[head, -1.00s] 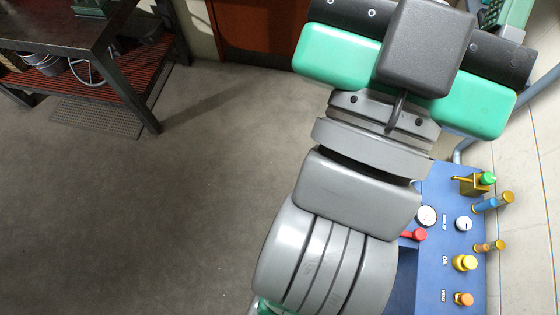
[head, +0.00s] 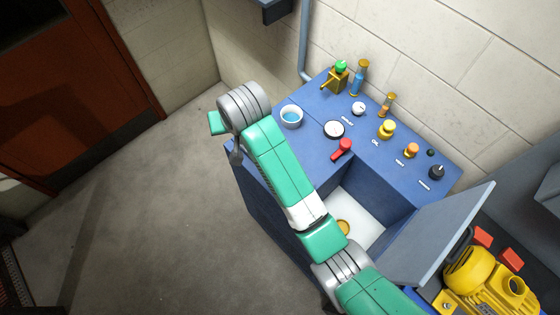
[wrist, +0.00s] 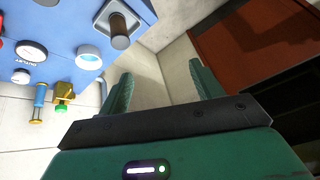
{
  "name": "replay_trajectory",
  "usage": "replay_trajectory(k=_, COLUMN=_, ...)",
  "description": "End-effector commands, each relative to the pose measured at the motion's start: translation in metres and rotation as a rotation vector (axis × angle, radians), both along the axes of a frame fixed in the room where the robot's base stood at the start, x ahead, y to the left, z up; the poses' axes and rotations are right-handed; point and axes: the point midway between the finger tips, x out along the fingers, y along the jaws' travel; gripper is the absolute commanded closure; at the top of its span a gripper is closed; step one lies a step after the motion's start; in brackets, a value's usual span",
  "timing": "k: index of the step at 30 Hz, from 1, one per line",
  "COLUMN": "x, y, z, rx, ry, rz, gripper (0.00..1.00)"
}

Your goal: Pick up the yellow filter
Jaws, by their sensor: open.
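A small yellow round piece (head: 343,227) shows in the white-lined open recess of the blue cabinet in the head view, partly hidden by my arm. It may be the yellow filter; I cannot tell. My gripper (wrist: 163,90) shows in the wrist view, with two green fingers spread apart and nothing between them. It is beyond the cabinet's left side, pointing toward the wall and red-brown door, away from the yellow piece. The head view does not clearly show its fingers.
The blue cabinet top (head: 300,98) carries a white cup (head: 291,116), a gauge (head: 334,129), a red handle (head: 343,148) and several knobs. A grey hinged lid (head: 455,235) stands open beside a yellow motor (head: 490,280). Open floor (head: 170,220) lies to the left.

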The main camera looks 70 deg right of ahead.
Motion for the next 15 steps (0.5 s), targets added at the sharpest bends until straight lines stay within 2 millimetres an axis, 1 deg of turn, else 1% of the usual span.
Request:
replay_trajectory(k=1, x=-0.034, y=-0.021, z=-0.047, rx=0.078, ry=0.098, rz=-0.078, gripper=0.35)
replay_trajectory(k=2, x=-0.053, y=-0.028, z=-0.067, rx=0.125, ry=0.153, rz=-0.12, gripper=0.35)
replay_trajectory(k=3, x=-0.076, y=-0.036, z=-0.09, rx=0.181, ry=0.218, rz=-0.17, gripper=0.35)
replay_trajectory(k=6, x=-0.12, y=-0.044, z=-0.126, rx=0.286, ry=0.332, rz=-0.261, gripper=0.35)
replay_trajectory(k=9, x=-0.141, y=-0.046, z=-0.14, rx=0.335, ry=0.381, rz=-0.303, gripper=0.35)
replay_trajectory(k=13, x=-0.144, y=-0.046, z=-0.142, rx=0.344, ry=0.391, rz=-0.308, gripper=0.35)
replay_trajectory(k=15, x=-0.143, y=-0.045, z=-0.147, rx=0.343, ry=0.391, rz=-0.307, gripper=0.35)
